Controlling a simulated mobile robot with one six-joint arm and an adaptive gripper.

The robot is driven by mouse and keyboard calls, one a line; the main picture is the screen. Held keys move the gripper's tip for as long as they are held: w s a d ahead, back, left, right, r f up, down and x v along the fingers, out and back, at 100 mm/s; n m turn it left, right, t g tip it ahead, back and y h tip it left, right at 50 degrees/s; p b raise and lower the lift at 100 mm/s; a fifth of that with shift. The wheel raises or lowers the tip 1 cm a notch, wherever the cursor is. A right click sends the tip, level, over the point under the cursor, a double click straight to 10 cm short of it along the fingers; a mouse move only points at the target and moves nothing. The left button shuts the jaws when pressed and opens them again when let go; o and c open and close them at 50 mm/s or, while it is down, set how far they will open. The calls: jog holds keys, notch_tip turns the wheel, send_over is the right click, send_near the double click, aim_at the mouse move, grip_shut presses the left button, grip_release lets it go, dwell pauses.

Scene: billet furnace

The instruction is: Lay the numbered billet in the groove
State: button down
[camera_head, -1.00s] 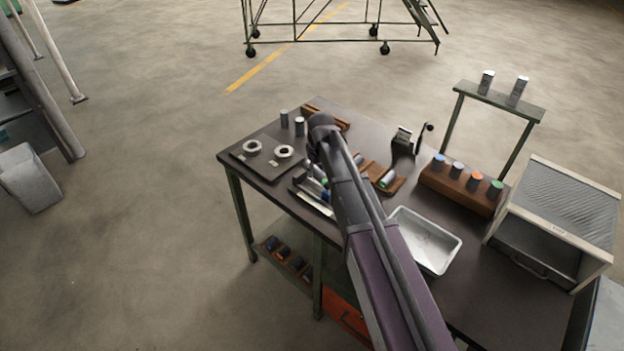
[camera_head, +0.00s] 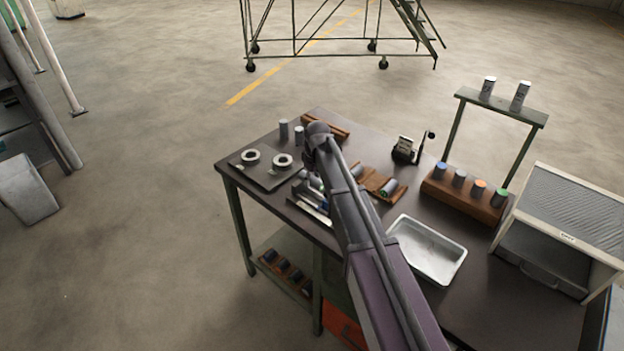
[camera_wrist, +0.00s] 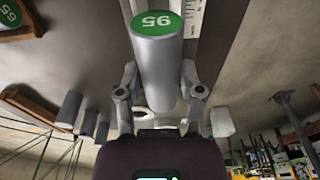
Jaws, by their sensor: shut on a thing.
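My gripper (camera_wrist: 160,92) is shut on a grey cylindrical billet (camera_wrist: 158,62). In the head view my arm hides most of the gripper and the held billet. A brown grooved wooden block (camera_head: 372,182) lies on the table beyond my arm, with a green-ended billet (camera_head: 388,188) lying on it. A second brown wooden piece (camera_head: 336,129) lies near the table's far edge. In the wrist view, brown wood (camera_wrist: 30,108) shows at the left, apart from the held billet.
A brown rack (camera_head: 464,198) with several coloured-top billets stands at the right. A white tray (camera_head: 428,250) lies in front of it, and a box-shaped furnace (camera_head: 555,235) stands farther right. Two rings (camera_head: 251,157) sit on a plate at the left. Two grey cylinders (camera_head: 284,130) stand behind.

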aim_at(311, 199)
jog(key=shift+f, duration=0.15)
jog(key=shift+f+b, duration=3.15)
jog(key=shift+b, duration=0.1)
jog(key=shift+c, duration=0.8)
grip_release()
jog(key=shift+r, duration=0.1)
